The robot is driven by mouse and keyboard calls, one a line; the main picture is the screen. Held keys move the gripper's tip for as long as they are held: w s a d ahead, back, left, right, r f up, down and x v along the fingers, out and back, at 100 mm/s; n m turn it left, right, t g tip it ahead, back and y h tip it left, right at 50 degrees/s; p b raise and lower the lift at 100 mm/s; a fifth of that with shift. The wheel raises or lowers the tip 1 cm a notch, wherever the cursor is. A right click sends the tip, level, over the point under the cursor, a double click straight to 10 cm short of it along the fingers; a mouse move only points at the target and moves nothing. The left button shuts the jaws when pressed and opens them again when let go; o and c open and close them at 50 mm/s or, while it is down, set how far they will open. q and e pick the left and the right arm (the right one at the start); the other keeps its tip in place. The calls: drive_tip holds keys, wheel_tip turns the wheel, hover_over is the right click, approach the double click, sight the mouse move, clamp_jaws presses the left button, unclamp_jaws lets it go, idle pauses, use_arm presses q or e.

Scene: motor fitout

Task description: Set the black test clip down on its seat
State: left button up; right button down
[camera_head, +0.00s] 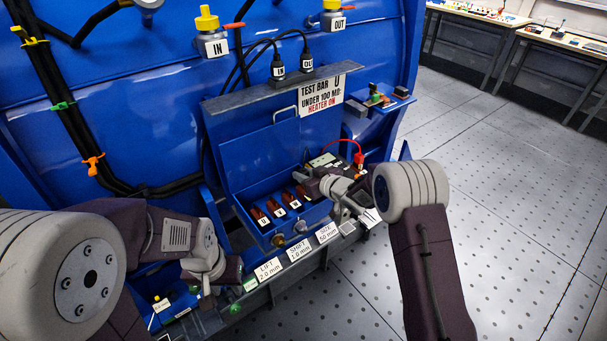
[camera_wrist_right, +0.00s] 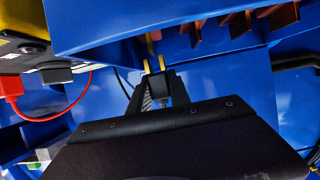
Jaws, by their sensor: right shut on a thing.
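In the right wrist view, my right gripper (camera_wrist_right: 158,88) is shut on a small black clip (camera_wrist_right: 161,84) with brass-coloured prongs pointing up towards a blue box edge. In the head view, my right gripper (camera_head: 310,182) reaches in from the right over the blue terminal box; the clip is too small to make out there. The clip's seat cannot be told apart in either view. My left gripper (camera_head: 207,292) is low at the left, by the bench's front edge; its fingers are too small to read.
A red clip (camera_head: 359,159) on a red lead is beside the dark tester at the box's right; it also shows in the wrist view (camera_wrist_right: 12,88). Copper terminals (camera_head: 276,208) stand in the box (camera_head: 253,187). The test bar sign (camera_head: 321,96) hangs above. Open floor lies right.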

drive_tip(key=shift+f+b, duration=0.8)
drive_tip(key=shift+f, duration=0.4)
drive_tip(key=c, duration=1.1)
unclamp_jaws()
drive_tip(key=v, duration=0.9)
drive_tip(key=shift+r, duration=0.1)
